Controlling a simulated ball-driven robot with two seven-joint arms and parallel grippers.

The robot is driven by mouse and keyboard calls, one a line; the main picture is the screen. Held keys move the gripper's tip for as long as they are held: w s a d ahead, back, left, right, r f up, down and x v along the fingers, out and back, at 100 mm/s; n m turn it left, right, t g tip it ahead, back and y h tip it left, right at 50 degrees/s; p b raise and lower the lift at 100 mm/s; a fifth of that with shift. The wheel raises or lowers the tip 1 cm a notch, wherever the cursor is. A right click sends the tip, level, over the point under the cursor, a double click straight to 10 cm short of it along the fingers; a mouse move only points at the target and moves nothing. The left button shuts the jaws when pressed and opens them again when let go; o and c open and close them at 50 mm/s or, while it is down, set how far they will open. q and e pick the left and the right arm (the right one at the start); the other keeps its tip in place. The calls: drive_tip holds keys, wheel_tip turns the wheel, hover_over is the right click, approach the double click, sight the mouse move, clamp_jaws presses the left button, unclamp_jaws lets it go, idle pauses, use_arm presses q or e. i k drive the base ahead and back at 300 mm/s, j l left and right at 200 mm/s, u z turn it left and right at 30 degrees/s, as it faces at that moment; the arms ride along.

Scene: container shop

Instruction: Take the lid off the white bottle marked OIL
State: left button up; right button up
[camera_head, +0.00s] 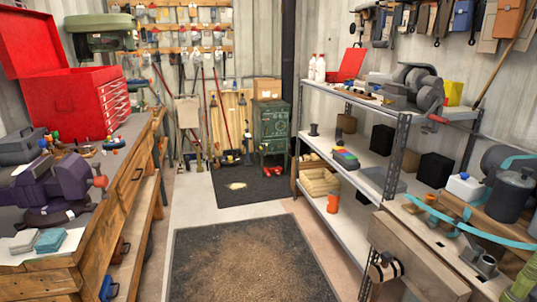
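Two white bottles (316,68) with red tops stand upright side by side at the far left end of the upper shelf, in the middle of the head view. A white container (465,187) with a blue cap stands on the workbench at the right. Any lettering on these is too small to read, so I cannot tell which is marked OIL. The tops appear to be on. Neither of my grippers shows in the view.
A metal shelf unit (398,140) stands right of centre. A wooden workbench (130,185) with a red toolbox (70,105) and purple vise (60,185) runs along the left. The floor between, with a dark mat (250,260), is clear.

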sight(321, 65)
drive_tip(key=i+u, duration=0.1)
drive_tip(key=i, duration=0.55)
drive_tip(key=i+u, duration=0.1)
drive_tip(key=i, duration=0.6)
drive_tip(key=i+l+u, duration=0.1)
drive_tip(key=i, duration=0.55)
drive_tip(key=i+l, duration=0.1)
drive_tip(key=i, duration=1.95)
drive_tip(key=i+u, duration=0.1)
drive_tip(key=i, duration=0.4)
drive_tip(key=i+l, duration=0.15)
drive_tip(key=i, duration=0.3)
drive_tip(key=i+j+z, duration=0.15)
drive_tip(key=z, duration=0.35)
drive_tip(key=i+j+z, duration=0.35)
drive_tip(key=z, duration=0.15)
drive_tip(key=j+z, duration=0.2)
drive_tip(key=z, duration=0.2)
drive_tip(key=j+z, duration=0.15)
drive_tip(key=z, duration=0.25)
drive_tip(key=k+j+z, duration=0.1)
drive_tip(key=z, duration=0.25)
drive_tip(key=k+j+z, duration=0.1)
drive_tip(key=z, duration=0.3)
drive_tip(key=k+j, duration=0.05)
drive_tip(key=j, duration=0.05)
